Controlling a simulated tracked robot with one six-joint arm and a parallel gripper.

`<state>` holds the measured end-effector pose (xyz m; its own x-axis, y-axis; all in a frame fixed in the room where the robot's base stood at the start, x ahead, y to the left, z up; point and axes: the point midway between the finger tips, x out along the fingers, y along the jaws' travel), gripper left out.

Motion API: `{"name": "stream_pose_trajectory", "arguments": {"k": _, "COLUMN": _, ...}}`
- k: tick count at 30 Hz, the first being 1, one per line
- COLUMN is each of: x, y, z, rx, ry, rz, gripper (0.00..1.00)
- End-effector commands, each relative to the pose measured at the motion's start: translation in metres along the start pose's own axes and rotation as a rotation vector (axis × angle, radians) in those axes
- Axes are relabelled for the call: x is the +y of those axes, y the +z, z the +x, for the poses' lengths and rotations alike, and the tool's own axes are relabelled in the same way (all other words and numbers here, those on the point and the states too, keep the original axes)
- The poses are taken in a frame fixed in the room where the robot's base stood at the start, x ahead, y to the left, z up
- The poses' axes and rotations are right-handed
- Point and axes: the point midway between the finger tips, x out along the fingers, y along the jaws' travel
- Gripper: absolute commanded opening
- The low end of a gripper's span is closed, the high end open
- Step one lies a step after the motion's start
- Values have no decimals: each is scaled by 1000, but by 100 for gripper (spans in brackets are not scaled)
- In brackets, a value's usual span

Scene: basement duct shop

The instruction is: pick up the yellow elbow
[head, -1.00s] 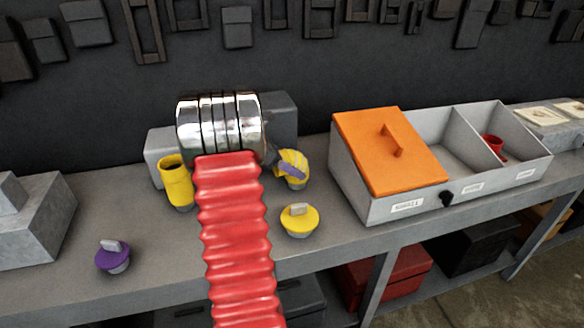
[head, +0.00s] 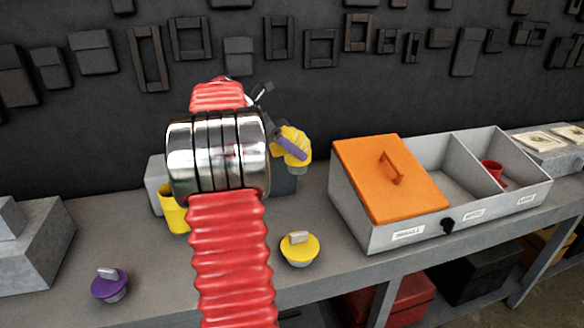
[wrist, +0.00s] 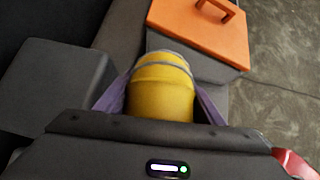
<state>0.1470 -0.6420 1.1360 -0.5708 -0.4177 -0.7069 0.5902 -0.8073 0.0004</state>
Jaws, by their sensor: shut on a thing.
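The yellow elbow (head: 292,144) is in my gripper, to the right of my silver wrist and red arm in the head view. My gripper (head: 291,149) has purple fingers and is shut on it, with the elbow raised above the bench. In the wrist view the elbow (wrist: 161,90) sits between the two purple fingers (wrist: 160,102). Its lower part is hidden there by my gripper body.
A grey bin (head: 375,237) with an orange lid (head: 370,180) over its left compartment stands right; a red piece (head: 493,170) lies in it. A yellow cap (head: 300,252), a purple cap (head: 108,287) and another yellow piece (head: 174,212), partly hidden, are on the bench (head: 150,255).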

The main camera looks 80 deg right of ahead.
Motion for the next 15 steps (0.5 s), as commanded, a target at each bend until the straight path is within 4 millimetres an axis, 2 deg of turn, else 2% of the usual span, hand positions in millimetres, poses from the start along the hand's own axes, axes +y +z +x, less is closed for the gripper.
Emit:
{"name": "stream_pose_trajectory", "arguments": {"k": 3, "x": 0, "y": 22, "z": -22, "rx": 0, "ry": 3, "rz": 5, "gripper": 35}}
{"name": "stream_pose_trajectory", "arguments": {"k": 9, "x": 1, "y": 55, "z": -54, "rx": -1, "ry": 2, "rz": 4, "gripper": 35}}
{"name": "stream_pose_trajectory", "arguments": {"k": 15, "x": 0, "y": 73, "z": -72, "rx": 0, "ry": 1, "rz": 2, "gripper": 35}}
